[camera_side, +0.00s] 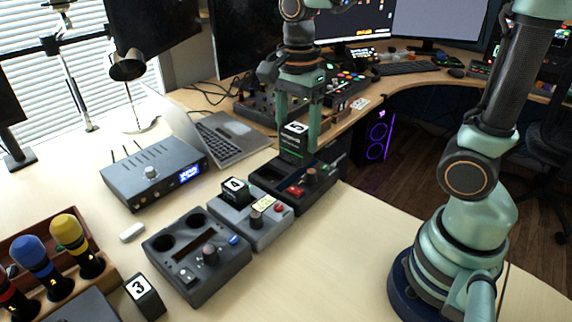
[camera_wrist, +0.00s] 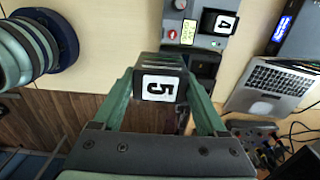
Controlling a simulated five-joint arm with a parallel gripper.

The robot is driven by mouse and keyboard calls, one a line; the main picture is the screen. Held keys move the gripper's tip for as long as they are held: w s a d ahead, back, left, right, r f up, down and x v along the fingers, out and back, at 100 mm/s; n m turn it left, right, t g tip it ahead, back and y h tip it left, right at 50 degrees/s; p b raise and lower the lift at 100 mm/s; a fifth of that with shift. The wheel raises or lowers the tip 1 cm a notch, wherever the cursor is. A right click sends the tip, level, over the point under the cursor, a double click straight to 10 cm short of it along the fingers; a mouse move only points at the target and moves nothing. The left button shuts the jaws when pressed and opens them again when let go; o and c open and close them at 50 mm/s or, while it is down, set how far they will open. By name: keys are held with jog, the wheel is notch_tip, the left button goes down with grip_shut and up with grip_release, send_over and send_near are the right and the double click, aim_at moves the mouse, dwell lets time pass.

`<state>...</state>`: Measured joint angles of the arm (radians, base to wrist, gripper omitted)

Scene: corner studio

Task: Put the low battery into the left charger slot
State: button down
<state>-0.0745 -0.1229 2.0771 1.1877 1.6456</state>
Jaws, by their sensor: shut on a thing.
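A black battery marked 5 (camera_side: 295,142) is upright between the fingers of my gripper (camera_side: 298,147), which is shut on it. Its numbered top also shows in the wrist view (camera_wrist: 160,87). It is at the back of a black unit (camera_side: 318,191) with a red part and a knob; I cannot tell whether it sits in a slot or just above. A battery marked 4 (camera_side: 235,188) stands in a light grey unit (camera_side: 243,229), and shows in the wrist view (camera_wrist: 219,22). A battery marked 3 (camera_side: 145,296) stands on the table.
A dark grey unit (camera_side: 215,273) with two round wells is nearest. A grey box with a blue display (camera_side: 150,175) and a laptop (camera_side: 228,140) stand behind. Coloured-top objects (camera_side: 68,232) sit in a wooden holder at left.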

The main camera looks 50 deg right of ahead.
jog(key=shift+w+d+f, duration=1)
jog(key=shift+w+f, duration=1.1)
jog(key=shift+f, duration=0.45)
jog(key=shift+w+d+f, duration=0.95)
jog(key=shift+w+f, duration=1.15)
jog(key=shift+f, duration=0.5)
jog(key=shift+w+d+f, duration=1)
jog(key=shift+w+f, duration=1.1)
jog(key=shift+f, duration=0.45)
jog(key=shift+f, duration=0.65)
jog(key=shift+c, duration=1)
grip_release()
notch_tip(320, 180, up, 11)
